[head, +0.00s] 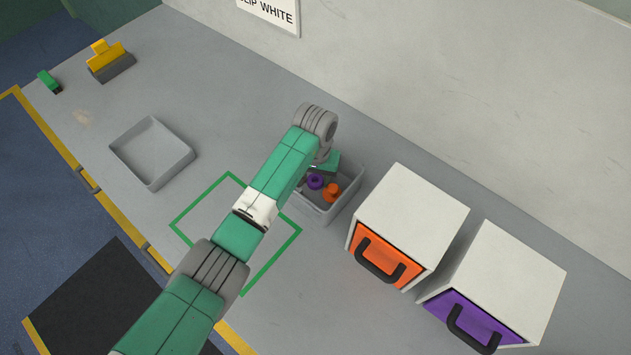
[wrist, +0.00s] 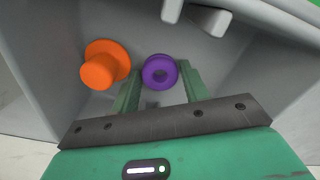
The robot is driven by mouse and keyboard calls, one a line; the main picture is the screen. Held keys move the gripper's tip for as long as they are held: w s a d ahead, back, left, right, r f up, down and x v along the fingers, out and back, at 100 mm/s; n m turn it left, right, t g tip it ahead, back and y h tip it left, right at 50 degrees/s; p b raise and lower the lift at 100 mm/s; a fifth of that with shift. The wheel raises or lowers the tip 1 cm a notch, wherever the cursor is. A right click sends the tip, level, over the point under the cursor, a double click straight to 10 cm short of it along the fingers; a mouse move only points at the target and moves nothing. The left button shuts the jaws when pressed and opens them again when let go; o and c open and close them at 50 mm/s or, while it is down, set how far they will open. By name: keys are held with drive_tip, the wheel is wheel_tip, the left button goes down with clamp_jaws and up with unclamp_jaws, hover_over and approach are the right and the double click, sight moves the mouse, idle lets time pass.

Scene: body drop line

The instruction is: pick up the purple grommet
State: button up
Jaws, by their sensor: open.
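The purple grommet (head: 315,182) lies in a grey bin (head: 345,204) beside my arm. My gripper (wrist: 158,82) is open, with one finger on each side of the grommet. I cannot tell whether either finger touches it. In the head view my gripper (head: 318,172) is over the bin and partly hidden by my arm.
An orange piece (wrist: 104,66) lies in the bin left of the grommet; it also shows in the head view (head: 332,192). Bin walls are close around my gripper. An orange-fronted box (head: 410,215) and purple-fronted box (head: 495,275) stand right. An empty grey tray (head: 152,150) sits left.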

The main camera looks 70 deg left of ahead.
sight(315, 179)
drive_tip(key=c, duration=0.6)
wheel_tip(315, 179, up, 10)
drive_tip(key=shift+p, duration=0.95)
